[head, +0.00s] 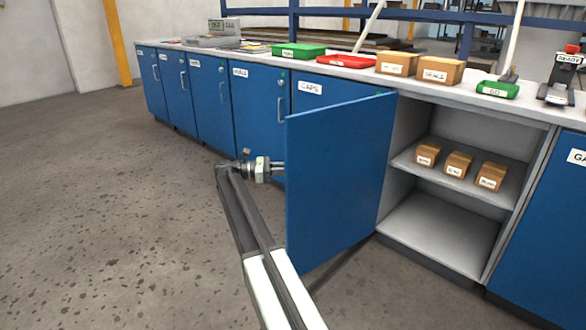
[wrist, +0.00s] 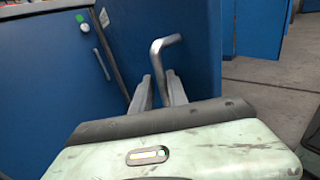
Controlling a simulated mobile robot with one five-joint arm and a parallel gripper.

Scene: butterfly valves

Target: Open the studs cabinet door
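A blue cabinet door (head: 338,172) stands wide open in the head view, swung out from the white-walled cabinet (head: 436,234) on its right. Its outer face and any label are hidden there, so I cannot read whether it says studs. My gripper (head: 277,168) is at the door's far side, by its free edge, with the tips hidden behind the door. In the wrist view, a bent metal handle (wrist: 157,52) on the blue door (wrist: 188,75) runs down between the fingers of my gripper (wrist: 163,82), which look closed around it.
Small labelled boxes (head: 459,164) sit on the open cabinet's shelf. Shut blue cabinets, including one labelled caps (head: 330,95), line the bench to the left. The countertop (head: 370,76) holds trays and boxes. The floor (head: 120,220) at left is clear.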

